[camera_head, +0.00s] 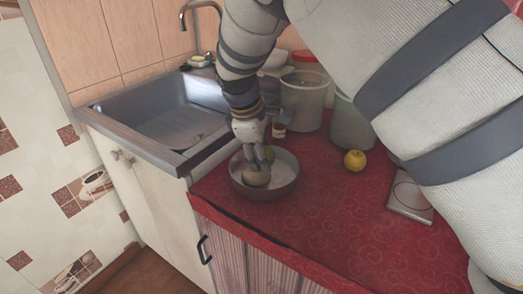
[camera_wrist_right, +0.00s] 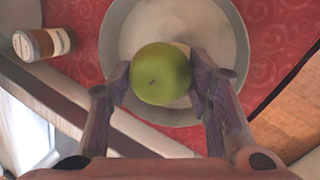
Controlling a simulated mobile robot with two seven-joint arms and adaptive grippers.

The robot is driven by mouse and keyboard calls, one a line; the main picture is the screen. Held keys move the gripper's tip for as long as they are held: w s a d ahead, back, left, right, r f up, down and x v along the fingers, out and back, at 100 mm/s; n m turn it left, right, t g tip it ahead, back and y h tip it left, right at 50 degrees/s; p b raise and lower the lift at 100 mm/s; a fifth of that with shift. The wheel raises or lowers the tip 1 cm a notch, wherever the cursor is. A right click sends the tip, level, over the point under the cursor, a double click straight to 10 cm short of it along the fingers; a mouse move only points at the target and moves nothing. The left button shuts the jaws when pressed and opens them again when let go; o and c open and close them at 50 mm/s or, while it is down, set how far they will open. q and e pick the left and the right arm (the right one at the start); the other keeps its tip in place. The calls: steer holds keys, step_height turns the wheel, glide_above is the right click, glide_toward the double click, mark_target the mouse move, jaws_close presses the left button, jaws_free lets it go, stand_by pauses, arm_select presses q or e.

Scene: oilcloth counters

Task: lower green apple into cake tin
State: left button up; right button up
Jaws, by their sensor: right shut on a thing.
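The green apple (camera_wrist_right: 161,74) is between the two fingers of my right gripper (camera_wrist_right: 160,88) in the right wrist view. The gripper is shut on it. In the head view the right gripper (camera_head: 256,158) points down over the cake tin (camera_head: 290,186), and the apple (camera_head: 267,154) shows partly behind the fingers. The cake tin is a round grey pan; its pale inside (camera_wrist_right: 215,45) lies under the apple in the wrist view. A brownish round thing (camera_head: 257,177) shows inside the tin, below the fingers. I cannot tell whether the apple touches it. My left gripper is out of view.
The tin stands on a red patterned counter (camera_head: 330,220), near its front edge. A metal sink (camera_head: 165,125) is to the left. Buckets (camera_head: 304,100) stand behind. A yellow fruit (camera_head: 355,160) and a flat pale device (camera_head: 409,197) lie to the right. A small labelled jar (camera_wrist_right: 42,44) is nearby.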

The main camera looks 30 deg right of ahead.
steer(key=shift+f, duration=1.2)
stand_by(0.4)
steer(key=o, duration=1.3)
steer(key=shift+c, duration=0.2)
steer(key=shift+r, duration=0.1)
